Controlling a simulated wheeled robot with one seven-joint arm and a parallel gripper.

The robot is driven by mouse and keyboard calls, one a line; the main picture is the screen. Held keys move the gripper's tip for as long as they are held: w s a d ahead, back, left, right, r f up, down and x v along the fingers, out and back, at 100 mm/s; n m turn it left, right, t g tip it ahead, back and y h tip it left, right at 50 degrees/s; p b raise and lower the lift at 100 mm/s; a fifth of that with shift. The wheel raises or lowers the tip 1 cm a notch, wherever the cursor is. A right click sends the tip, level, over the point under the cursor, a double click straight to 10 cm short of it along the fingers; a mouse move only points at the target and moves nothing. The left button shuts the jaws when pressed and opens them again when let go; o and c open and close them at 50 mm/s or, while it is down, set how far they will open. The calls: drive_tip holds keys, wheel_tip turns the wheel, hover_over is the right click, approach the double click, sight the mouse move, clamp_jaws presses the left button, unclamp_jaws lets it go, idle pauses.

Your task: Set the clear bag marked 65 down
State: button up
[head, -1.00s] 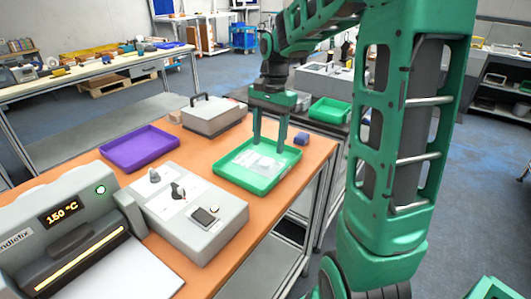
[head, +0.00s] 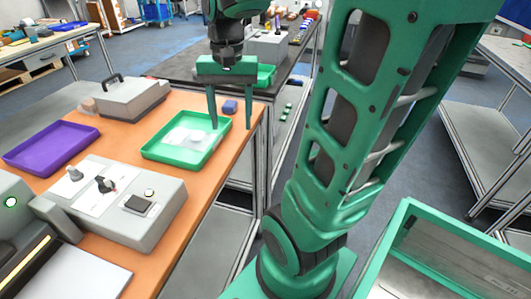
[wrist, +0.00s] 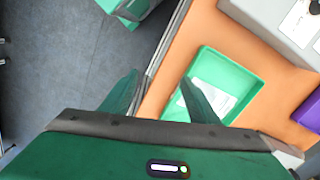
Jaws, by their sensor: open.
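The clear bag (head: 190,137) lies flat inside the green tray (head: 160,152) on the orange bench top. Its marking is too small to read. The bag also shows in the wrist view (wrist: 212,97), partly hidden behind a finger. My gripper (head: 231,126) is open and empty, above and to the right of the bag, near the bench's right edge. One finger overlaps the tray's right side in the head view; the other is beyond it. In the wrist view my gripper (wrist: 155,92) has its fingers spread, with the bench edge between them.
A purple tray (head: 50,147), a grey control box (head: 125,205) and a grey case with a handle (head: 124,98) stand on the bench. A green-rimmed bin (head: 385,240) is at the lower right.

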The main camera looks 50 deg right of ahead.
drive_tip(key=s+f+n, duration=0.3)
drive_tip(key=s+f, duration=0.3)
drive_tip(key=s, duration=0.6)
drive_tip(key=shift+s+d+n, duration=0.2)
drive_tip(key=shift+s+n, duration=0.1)
drive_tip(key=shift+s, duration=0.1)
drive_tip(key=shift+w+f+h, duration=0.25)
drive_tip(key=shift+w+h, duration=0.05)
drive_tip(key=shift+w, duration=0.3)
